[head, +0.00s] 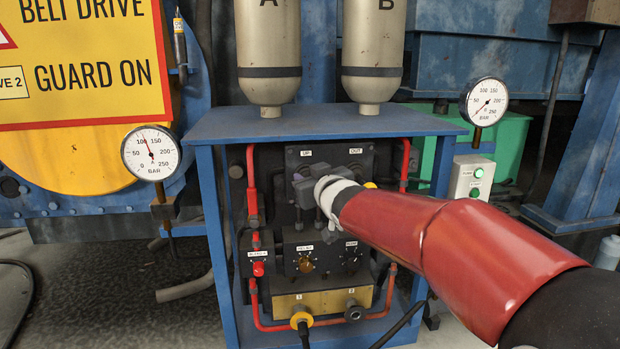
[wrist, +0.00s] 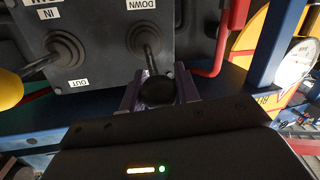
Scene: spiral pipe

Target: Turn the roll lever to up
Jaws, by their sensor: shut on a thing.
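The dark control box (head: 350,158) is inside the blue frame, with UP and OUT labels along its top in the head view. The wrist view shows it turned over, with IN, DOWN and OUT readable. The roll lever (wrist: 151,48) is the black-knobbed one beside the DOWN label. My gripper (wrist: 158,92) is shut on its black knob, one finger on each side. The lever's shaft runs from its boot to the fingers; its exact tilt is hard to tell. In the head view my gripper (head: 306,190) hides most of this lever.
A second lever with a yellow knob (wrist: 9,90) stands close beside the gripper. A lower box with a dial (head: 305,264) and red pipes (head: 251,185) surround the work area. The blue frame top (head: 320,121) is just above; gauges stand at both sides.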

